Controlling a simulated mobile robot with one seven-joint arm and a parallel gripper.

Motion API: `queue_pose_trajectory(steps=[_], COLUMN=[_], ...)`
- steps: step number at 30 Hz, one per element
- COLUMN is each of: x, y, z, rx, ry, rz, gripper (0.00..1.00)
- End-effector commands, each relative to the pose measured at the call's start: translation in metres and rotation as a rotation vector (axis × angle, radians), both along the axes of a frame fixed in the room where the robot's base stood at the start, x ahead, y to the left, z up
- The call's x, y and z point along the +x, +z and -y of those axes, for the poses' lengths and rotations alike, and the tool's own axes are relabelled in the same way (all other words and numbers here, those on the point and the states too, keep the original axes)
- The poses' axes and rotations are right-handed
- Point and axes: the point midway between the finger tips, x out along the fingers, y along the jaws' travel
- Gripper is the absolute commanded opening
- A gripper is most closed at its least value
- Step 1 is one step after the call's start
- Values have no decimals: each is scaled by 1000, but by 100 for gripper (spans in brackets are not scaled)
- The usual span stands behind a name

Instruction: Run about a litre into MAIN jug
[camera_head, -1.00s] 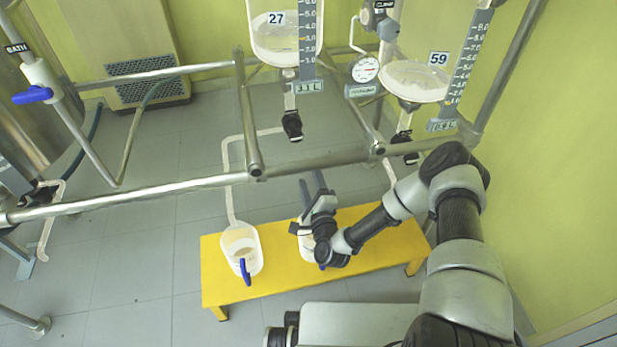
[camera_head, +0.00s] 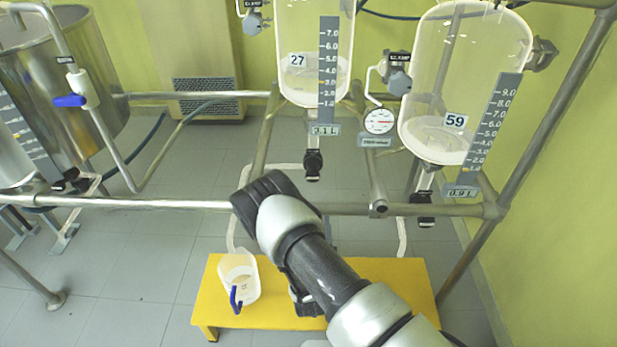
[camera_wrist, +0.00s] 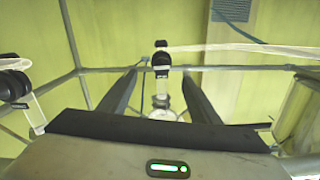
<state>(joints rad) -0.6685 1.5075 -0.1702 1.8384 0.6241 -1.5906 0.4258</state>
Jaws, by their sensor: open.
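A translucent jug (camera_head: 238,272) with a blue handle stands at the left of the yellow bench (camera_head: 390,275). A second jug stood beside it earlier; my arm now hides that spot. I cannot read a MAIN label. Glass vessel 27 (camera_head: 312,45) and larger vessel 59 (camera_head: 465,85) hang above, each with a black drain valve below: one (camera_head: 313,163) under 27, one (camera_head: 424,208) under 59. My gripper (camera_wrist: 160,85) is open and empty in the wrist view. A black valve (camera_wrist: 161,62) shows between its fingers, apart from them. The head view does not show the fingers clearly.
A steel tank (camera_head: 65,85) and a blue-handled valve (camera_head: 75,98) are at left. Another black valve (camera_wrist: 14,82) is left in the wrist view.

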Motion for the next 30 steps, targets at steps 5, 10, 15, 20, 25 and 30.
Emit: queue_pose_trajectory(steps=[5,10,15,20,25,30], x=[6,24,59,95,131,159], y=[16,16,15,15,14,14], z=[-4,-3,-3,-3,-4,-3], rx=[-65,-65,-63,-64,-63,-64], ry=[-8,-10,-10,-9,-8,-9], rz=[47,49,50,50,49,47], gripper=[57,57,57,57,57,57])
